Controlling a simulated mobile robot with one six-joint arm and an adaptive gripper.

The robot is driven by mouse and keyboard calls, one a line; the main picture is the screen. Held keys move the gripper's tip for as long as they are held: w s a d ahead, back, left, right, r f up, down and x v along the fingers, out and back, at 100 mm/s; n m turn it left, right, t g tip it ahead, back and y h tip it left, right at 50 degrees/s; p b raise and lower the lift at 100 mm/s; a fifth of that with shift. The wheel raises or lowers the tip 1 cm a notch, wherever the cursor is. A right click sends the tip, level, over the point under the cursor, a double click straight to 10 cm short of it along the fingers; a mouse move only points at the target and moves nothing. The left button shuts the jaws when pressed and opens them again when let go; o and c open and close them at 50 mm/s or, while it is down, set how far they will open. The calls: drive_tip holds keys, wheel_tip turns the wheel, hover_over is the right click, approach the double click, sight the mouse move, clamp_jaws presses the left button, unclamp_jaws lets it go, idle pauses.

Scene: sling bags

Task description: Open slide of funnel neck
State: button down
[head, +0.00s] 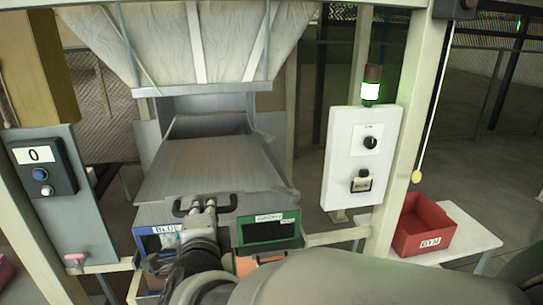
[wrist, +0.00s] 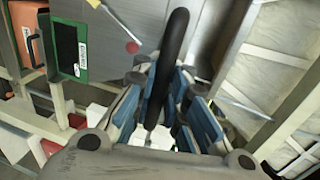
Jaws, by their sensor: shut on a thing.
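The funnel (head: 200,40) is a pale bag-like hopper above a grey metal neck (head: 205,103). A broad grey slide plate (head: 210,168) juts from below the neck toward me, with a dark gap (head: 210,124) showing behind its far edge. A black handle (head: 228,205) is at the plate's near edge. My gripper (head: 204,211) is at the handle's middle. In the wrist view the black handle (wrist: 177,50) runs between the blue finger pads of my gripper (wrist: 165,100), which is shut on it. My arm hides part of the area below.
A blue-framed labelled bin (head: 160,240) and a green-framed one (head: 268,229) flank my gripper below the plate. A white switch box (head: 362,158) and post stand right, a button panel (head: 42,170) left. A red crate (head: 424,228) rests on a table at right.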

drive_tip(key=c, duration=1.6)
unclamp_jaws()
drive_tip(key=shift+c, duration=0.2)
drive_tip(key=v, duration=1.2)
drive_tip(key=shift+r, duration=0.15)
